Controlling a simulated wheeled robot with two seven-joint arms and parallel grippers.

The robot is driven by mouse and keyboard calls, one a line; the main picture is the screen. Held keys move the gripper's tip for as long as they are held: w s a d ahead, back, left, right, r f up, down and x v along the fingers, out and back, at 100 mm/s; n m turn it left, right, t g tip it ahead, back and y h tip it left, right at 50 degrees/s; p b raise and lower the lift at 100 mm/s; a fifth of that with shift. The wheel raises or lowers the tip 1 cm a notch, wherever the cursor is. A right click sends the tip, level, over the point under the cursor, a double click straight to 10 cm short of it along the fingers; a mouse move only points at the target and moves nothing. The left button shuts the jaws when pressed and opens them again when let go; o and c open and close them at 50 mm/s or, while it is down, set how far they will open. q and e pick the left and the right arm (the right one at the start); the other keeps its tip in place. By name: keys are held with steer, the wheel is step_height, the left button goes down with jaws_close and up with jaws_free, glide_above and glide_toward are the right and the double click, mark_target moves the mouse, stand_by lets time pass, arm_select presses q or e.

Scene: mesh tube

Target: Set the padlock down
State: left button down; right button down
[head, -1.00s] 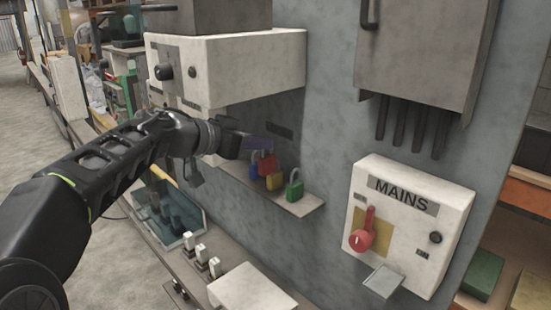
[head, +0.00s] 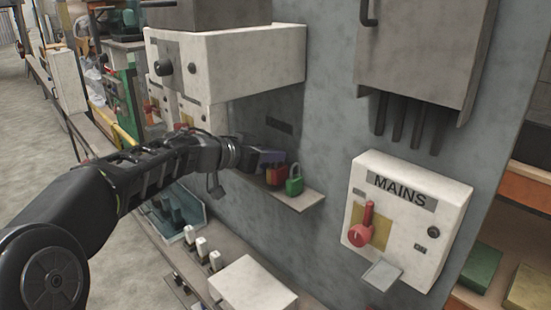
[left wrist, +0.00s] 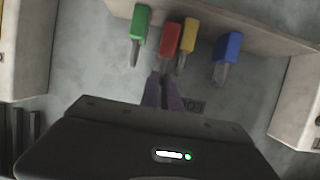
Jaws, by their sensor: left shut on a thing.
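My left gripper (head: 265,160) is shut on the shackle of the red padlock (head: 276,177), just above a narrow shelf (head: 308,200) on the grey panel. In the left wrist view the red padlock (left wrist: 170,40) hangs beyond the fingertips (left wrist: 163,92), with its body at the shelf (left wrist: 265,38). I cannot tell whether it touches the shelf. The yellow padlock (left wrist: 188,32) is close beside it. The green padlock (head: 294,186) stands apart on one side, and the blue padlock (left wrist: 228,47) on the other. The arm mostly hides blue and yellow in the head view.
A white MAINS box (head: 410,215) with a red handle is on the panel to the right. A white box (head: 235,70) juts out above the shelf. Below are a teal tray (head: 180,225) and a lower ledge with a white block (head: 250,287).

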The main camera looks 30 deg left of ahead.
arm_select(q)
steer(key=shift+w+f, duration=0.45)
steer(key=shift+f, duration=0.2)
steer(key=shift+d, duration=0.1)
steer(key=shift+f, duration=0.1)
steer(key=c, duration=1.9)
jaws_free()
steer(key=shift+s, duration=0.1)
steer(key=v, duration=1.2)
steer(key=shift+b, duration=0.4)
